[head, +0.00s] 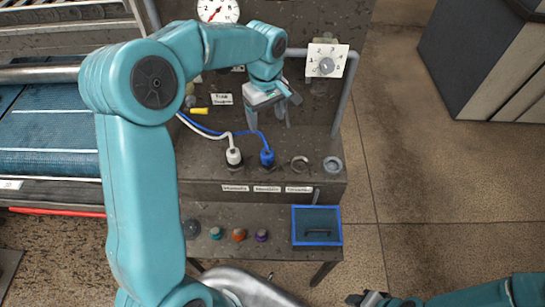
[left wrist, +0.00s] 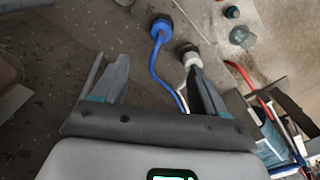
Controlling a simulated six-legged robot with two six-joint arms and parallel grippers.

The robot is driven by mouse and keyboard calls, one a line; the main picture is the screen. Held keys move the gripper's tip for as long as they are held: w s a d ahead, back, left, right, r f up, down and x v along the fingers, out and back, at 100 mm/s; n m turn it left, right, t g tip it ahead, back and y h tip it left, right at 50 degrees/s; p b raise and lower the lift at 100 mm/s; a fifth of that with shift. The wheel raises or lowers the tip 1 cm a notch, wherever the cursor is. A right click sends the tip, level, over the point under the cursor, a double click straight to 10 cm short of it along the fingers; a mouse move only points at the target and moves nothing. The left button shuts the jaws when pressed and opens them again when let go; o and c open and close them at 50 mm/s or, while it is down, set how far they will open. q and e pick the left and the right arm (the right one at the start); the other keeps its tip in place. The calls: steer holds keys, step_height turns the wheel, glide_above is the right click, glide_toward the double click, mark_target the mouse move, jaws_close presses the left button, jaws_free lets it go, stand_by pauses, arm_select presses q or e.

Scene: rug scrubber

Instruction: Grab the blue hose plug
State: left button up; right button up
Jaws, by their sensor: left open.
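The blue hose plug (head: 267,157) stands upright in a socket on the dark machine's ledge, with a blue hose running from its top up and left. My left gripper (head: 270,122) is above and behind it, open and empty, with its fingers apart from the plug. In the left wrist view the blue plug (left wrist: 161,27) lies beyond the fingertips, roughly between them, and its blue hose runs down between the fingers. My right gripper (head: 370,298) shows only at the bottom edge, too small to tell its jaws.
A white plug (head: 234,156) with a white hose stands close left of the blue one. A grey pipe (head: 345,95) rises behind. Below are coloured knobs (head: 238,235) and a blue-rimmed tray (head: 317,208). Open floor lies right.

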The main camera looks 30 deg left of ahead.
mark_target(267, 149)
arm_select(q)
steer(key=f, duration=0.3)
steer(key=f+p, duration=0.1)
steer(key=f, duration=0.6)
steer(key=shift+s+f, duration=0.3)
steer(key=shift+d+f+p, duration=0.15)
steer(key=shift+d+p, duration=0.05)
steer(key=shift+p, duration=0.1)
step_height(267, 149, down, 5)
steer(key=shift+w+f+p, duration=0.1)
steer(key=shift+p, duration=0.8)
steer(key=c, duration=1.3)
steer(key=shift+o, duration=0.2)
